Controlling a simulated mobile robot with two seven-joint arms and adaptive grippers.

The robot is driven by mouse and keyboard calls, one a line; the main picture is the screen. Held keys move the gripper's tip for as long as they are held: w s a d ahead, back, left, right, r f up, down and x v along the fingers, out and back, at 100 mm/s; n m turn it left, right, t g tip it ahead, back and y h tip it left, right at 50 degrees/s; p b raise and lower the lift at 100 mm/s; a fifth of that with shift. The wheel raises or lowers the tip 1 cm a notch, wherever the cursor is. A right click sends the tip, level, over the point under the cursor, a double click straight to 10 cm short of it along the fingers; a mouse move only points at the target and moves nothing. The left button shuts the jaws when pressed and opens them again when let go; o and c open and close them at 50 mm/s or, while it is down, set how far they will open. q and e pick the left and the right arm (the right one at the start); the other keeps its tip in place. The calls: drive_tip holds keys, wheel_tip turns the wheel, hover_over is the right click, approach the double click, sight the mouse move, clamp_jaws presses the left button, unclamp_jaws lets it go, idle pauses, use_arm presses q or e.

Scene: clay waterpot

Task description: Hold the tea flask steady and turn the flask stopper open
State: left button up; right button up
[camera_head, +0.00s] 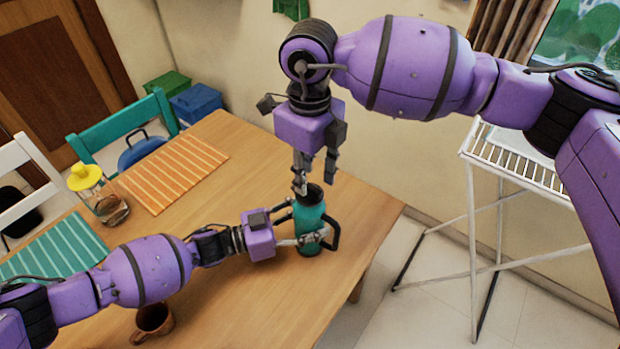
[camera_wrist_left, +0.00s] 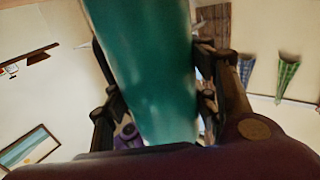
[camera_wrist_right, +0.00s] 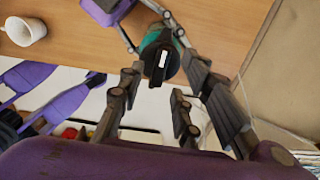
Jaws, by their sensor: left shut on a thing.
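The teal tea flask (camera_head: 310,223) stands upright on the table near its right end, with a dark handle on its right side. My left gripper (camera_head: 300,226) is shut around the flask body from the left. The flask body (camera_wrist_left: 150,70) fills the middle of the left wrist view between the fingers. The dark flask stopper (camera_head: 313,194) sits on top of the flask. My right gripper (camera_head: 303,178) points down just above the stopper, with its fingers apart. In the right wrist view the stopper (camera_wrist_right: 161,58) shows just beyond the fingertips, with no clear contact.
The wooden table (camera_head: 240,290) has free room around the flask; its right edge is close. A brown mug (camera_head: 152,322) stands at the front left. A yellow-lidded jar (camera_head: 100,196) and an orange striped mat (camera_head: 172,172) lie farther left. A white drying rack (camera_head: 515,158) stands right.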

sight(310, 185)
use_arm(q)
drive_tip(key=shift+s+d+f, duration=0.1)
use_arm(e)
wheel_tip(310, 185, up, 10)
idle(0.4)
use_arm(q)
drive_tip(key=o, duration=1.7)
